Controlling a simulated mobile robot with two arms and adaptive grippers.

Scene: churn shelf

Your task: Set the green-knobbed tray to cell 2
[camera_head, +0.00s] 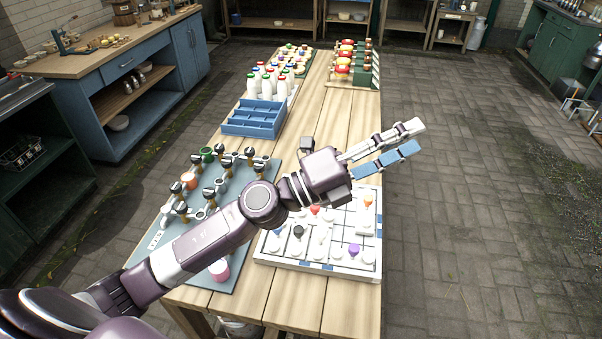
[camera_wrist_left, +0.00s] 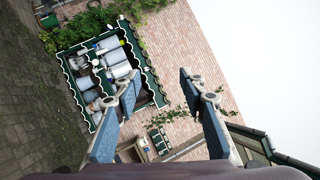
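The white board (camera_head: 265,259) lies on the near right of the wooden table. I cannot make out a green knob or any cell numbers; my arm hides part of the board's far left. My left gripper (camera_head: 404,140) is open and empty, above the table's right side beyond the board. Its spread fingers also show in the left wrist view (camera_wrist_left: 163,108), with nothing between them. My right gripper is not in view.
A teal mat (camera_head: 212,267) with several dark-topped pieces lies left of the board. Beyond stand a blue crate (camera_head: 253,130), white bottles (camera_head: 267,87) and a rack (camera_head: 352,77). Bare wood shows mid-table.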

